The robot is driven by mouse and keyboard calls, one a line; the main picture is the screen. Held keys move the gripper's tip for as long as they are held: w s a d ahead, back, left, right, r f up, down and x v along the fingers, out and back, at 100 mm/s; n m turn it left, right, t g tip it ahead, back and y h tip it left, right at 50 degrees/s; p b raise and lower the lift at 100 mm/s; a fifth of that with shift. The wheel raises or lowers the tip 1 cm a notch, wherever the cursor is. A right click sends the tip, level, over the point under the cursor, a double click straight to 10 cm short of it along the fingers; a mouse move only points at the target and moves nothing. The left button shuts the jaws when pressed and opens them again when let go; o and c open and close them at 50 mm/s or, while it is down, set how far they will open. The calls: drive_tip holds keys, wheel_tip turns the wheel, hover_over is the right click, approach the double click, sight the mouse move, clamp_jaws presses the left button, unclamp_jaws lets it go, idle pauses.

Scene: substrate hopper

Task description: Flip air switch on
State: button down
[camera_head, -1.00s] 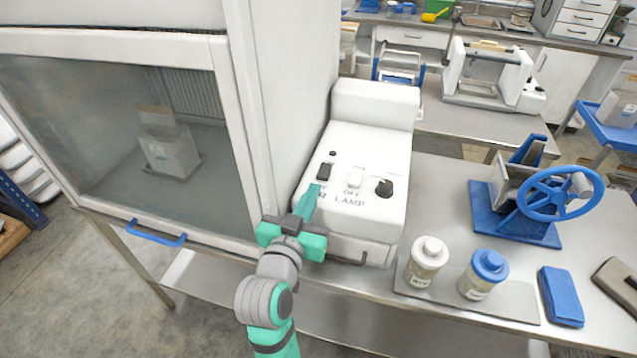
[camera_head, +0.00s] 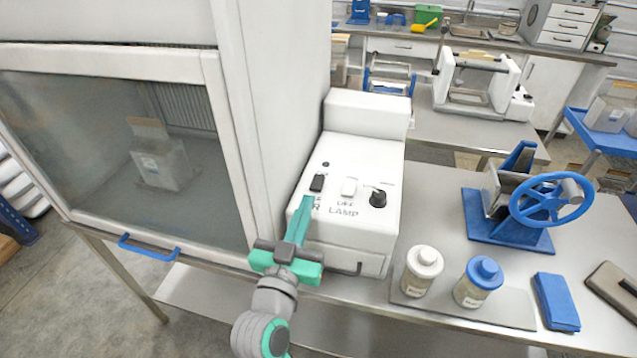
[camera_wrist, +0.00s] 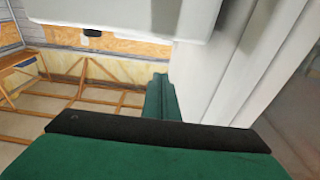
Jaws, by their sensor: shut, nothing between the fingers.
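The air switch (camera_head: 317,183) is a small black rocker on the sloped top of a white control box (camera_head: 345,235), at the left of its control row. Its label is partly covered by my fingers. I cannot tell which way the rocker is tilted. My gripper (camera_head: 307,203) is shut and empty, with its green fingertips just below the switch, over the label. Whether they touch the panel is unclear. In the wrist view the shut fingers (camera_wrist: 161,98) point away beside a pale surface; the switch does not show there.
A white lamp switch (camera_head: 349,187) and black knob (camera_head: 378,197) sit right of the air switch. A glass-fronted cabinet (camera_head: 228,150) stands close on the left. White-lidded (camera_head: 424,262) and blue-lidded (camera_head: 484,271) jars and a blue-wheeled device (camera_head: 551,199) stand to the right.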

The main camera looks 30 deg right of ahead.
idle(0.3)
drive_tip(key=r, duration=0.2)
hover_over(319, 187)
drive_tip(key=s, duration=0.1)
drive_tip(key=shift+a+f, duration=0.25)
drive_tip(key=shift+a, duration=0.1)
drive_tip(key=f, duration=0.3)
drive_tip(key=shift+w+d+f, duration=0.1)
drive_tip(key=shift+w+d, duration=0.2)
drive_tip(key=shift+w, duration=0.1)
drive_tip(key=shift+w+d+f, duration=0.1)
drive_tip(key=shift+f, duration=0.25)
